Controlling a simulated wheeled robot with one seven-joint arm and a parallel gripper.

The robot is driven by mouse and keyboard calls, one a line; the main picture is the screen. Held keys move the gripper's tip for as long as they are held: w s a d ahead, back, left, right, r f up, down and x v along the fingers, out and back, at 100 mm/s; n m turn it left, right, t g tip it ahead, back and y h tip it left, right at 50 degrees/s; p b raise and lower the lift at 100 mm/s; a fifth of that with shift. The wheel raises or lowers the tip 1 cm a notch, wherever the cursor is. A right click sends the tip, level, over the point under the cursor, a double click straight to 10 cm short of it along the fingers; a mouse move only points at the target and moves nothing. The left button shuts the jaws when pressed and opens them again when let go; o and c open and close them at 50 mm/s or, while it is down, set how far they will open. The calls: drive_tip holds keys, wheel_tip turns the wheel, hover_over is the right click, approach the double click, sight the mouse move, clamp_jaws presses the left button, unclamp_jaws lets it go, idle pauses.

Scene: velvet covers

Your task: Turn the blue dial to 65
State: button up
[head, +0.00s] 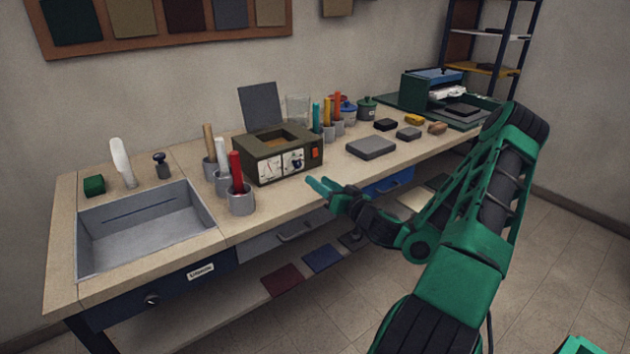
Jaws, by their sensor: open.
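A dark olive box (253,163) stands on the workbench, with two white dial plates and an orange switch (314,154) on its front. The right plate carries a small dark bluish knob (295,162), which looks like the blue dial. The left plate (270,168) also has markings. Numbers and pointer positions are too small to read. My gripper (322,187) is open and empty, in front of and slightly right of the box, apart from it. Its teal fingers point left towards the box front.
Grey cups (240,204) with coloured rods stand just left of the box, and more cups (327,133) stand right of it. A grey sink (145,230) is at the left. A flat grey block (371,147) lies to the right. The bench front near the box is clear.

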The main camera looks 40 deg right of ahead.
sight(299, 166)
drive_tip(key=shift+w+a+f+n, duration=0.1)
drive_tip(key=shift+a+f+n, duration=0.1)
drive_tip(key=shift+f+n, duration=0.3)
drive_tip(key=shift+a+f+n, duration=0.2)
drive_tip(key=shift+f+n, duration=0.05)
drive_tip(key=shift+n, duration=0.45)
drive_tip(key=shift+w+a+n, duration=0.1)
drive_tip(key=shift+a+n, duration=0.1)
drive_tip(key=shift+n, duration=0.6)
drive_tip(key=shift+d+r+n, duration=0.1)
drive_tip(key=shift+n, duration=0.7)
drive_tip(key=n, duration=0.1)
drive_tip(key=d+r+n, duration=0.1)
drive_tip(key=n, duration=0.1)
drive_tip(key=shift+w+d+r, duration=0.15)
drive_tip(key=shift+r, duration=0.05)
drive_tip(key=w, duration=1)
drive_tip(key=shift+w+a, duration=0.2)
drive_tip(key=shift+w, duration=0.1)
drive_tip(key=c, duration=1.1)
